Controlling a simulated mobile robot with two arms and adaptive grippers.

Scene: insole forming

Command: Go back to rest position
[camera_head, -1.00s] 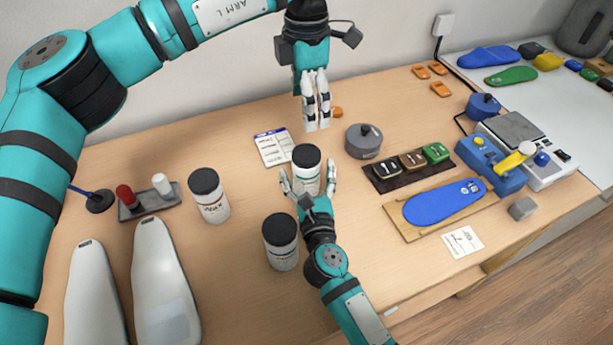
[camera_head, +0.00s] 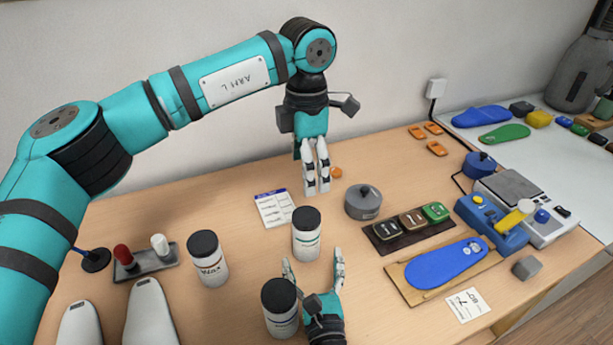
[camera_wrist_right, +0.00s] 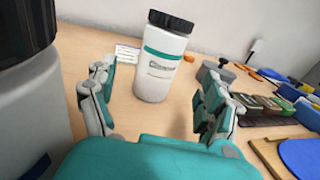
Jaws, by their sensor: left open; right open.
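My left gripper (camera_head: 316,190) hangs fingers-down above the back middle of the table, with nothing between its fingers. My right gripper (camera_head: 314,262) is open and empty low in the head view, its fingers spread and pointing away from me. A white jar with a dark lid and green band (camera_head: 306,234) stands upright just beyond the right fingertips. In the right wrist view the same jar (camera_wrist_right: 163,62) stands ahead, clear of both fingers. Another white jar (camera_head: 281,308) stands just left of my right gripper, and its side fills the left edge of the wrist view (camera_wrist_right: 30,110).
A third jar marked WAX (camera_head: 208,259) stands to the left. A grey round pot (camera_head: 363,202), a dark tray with small blocks (camera_head: 392,244) and a blue insole on a board (camera_head: 445,264) lie right. Two pale lasts (camera_head: 150,315) stand front left.

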